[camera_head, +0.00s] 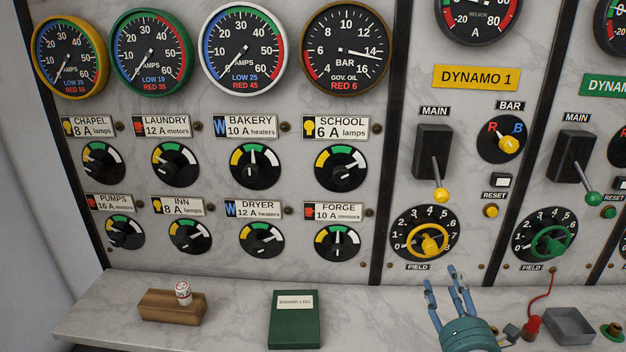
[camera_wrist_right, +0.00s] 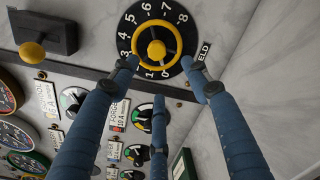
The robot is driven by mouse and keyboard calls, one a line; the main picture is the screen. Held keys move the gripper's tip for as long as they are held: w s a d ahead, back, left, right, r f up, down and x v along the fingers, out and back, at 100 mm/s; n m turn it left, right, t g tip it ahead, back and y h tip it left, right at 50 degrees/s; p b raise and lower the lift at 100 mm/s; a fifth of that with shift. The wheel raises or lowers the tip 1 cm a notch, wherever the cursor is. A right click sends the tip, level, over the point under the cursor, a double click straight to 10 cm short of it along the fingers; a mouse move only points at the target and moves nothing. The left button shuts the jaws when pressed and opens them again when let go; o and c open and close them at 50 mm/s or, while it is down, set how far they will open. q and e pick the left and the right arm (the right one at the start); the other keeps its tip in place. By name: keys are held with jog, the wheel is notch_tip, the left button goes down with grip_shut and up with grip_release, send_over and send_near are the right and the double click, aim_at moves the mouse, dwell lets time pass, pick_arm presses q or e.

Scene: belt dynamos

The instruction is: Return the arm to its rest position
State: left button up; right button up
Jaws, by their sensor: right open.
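My right gripper (camera_head: 449,283) is blue with several slim fingers. It stands open and empty over the shelf at the lower right of the head view, fingers pointing up toward the panel. In the right wrist view its spread fingers (camera_wrist_right: 160,76) frame the yellow field handwheel (camera_wrist_right: 157,48), with no clear contact. In the head view this yellow handwheel (camera_head: 428,240) is on the Dynamo 1 panel, just above and left of the fingertips. My left gripper is not in view.
A marble shelf (camera_head: 235,320) runs below the panel. It holds a wooden block (camera_head: 160,309), a green board log (camera_head: 294,330), a grey tray (camera_head: 570,325) and a red plug (camera_head: 532,325) with a cord. The yellow main lever (camera_head: 440,180) and green handwheel (camera_head: 543,242) stick out.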

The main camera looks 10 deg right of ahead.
jog(key=s+a+f+m+g, duration=0.2)
jog(key=s+f+m+g, duration=0.2)
jog(key=s+f+m, duration=0.25)
jog(key=s+a+f+m+g, duration=0.3)
jog(key=s+f+m, duration=0.3)
jog(key=s+m, duration=0.15)
jog(key=s+a+f+m+g+y, duration=0.2)
jog(key=s+a+f+m+g, duration=0.15)
jog(key=s+a, duration=0.4)
jog(key=s+a+f+m+g+y, duration=0.3)
jog(key=s+a+f+m, duration=0.15)
jog(key=s+a, duration=0.3)
notch_tip(320, 180, down, 26)
jog(key=s+g+b, duration=0.2)
jog(key=s+b, duration=0.1)
jog(key=s+d+f+b, duration=0.1)
jog(key=s+d+f, duration=0.2)
jog(key=s+f, duration=1.4)
notch_tip(320, 180, down, 2)
jog(key=shift+d+f+g+h+b, duration=0.1)
jog(key=shift+d+g+h+b, duration=0.05)
jog(key=shift+g+h+b, duration=0.2)
